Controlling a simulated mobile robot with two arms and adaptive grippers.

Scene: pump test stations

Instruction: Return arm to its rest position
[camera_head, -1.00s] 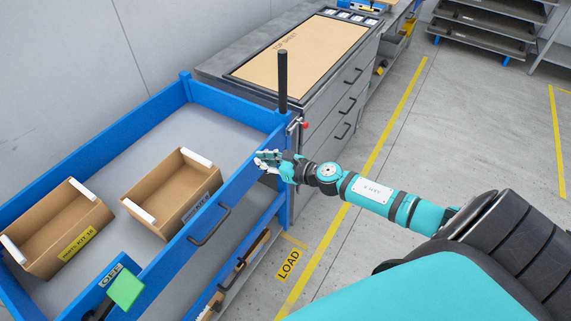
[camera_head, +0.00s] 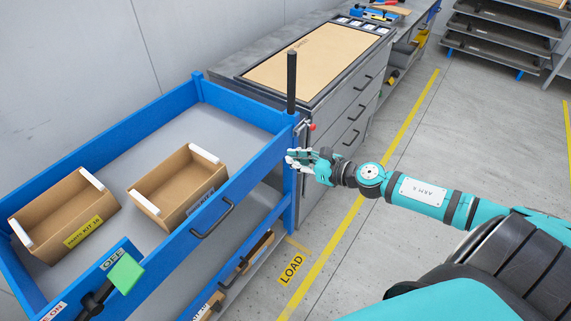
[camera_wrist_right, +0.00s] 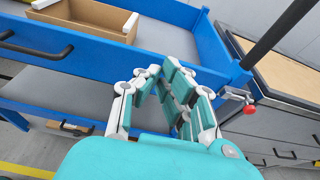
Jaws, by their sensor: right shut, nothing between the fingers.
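My right arm (camera_head: 424,191) comes in from the right in the head view. My right gripper (camera_head: 298,160) is shut and empty, just outside the near right corner of the blue cart, close to the red knob. In the right wrist view the gripper's fingers (camera_wrist_right: 165,80) come together in front of the cart's blue side. I cannot tell whether they touch it. My left gripper is not in view.
The blue cart (camera_head: 244,177) holds two cardboard boxes (camera_head: 66,215) (camera_head: 180,183). A dark upright post (camera_head: 291,80) and a red knob (camera_head: 312,127) stand by its corner. Behind is a grey drawer cabinet (camera_head: 345,120). Floor right of the yellow line (camera_head: 340,231) is clear.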

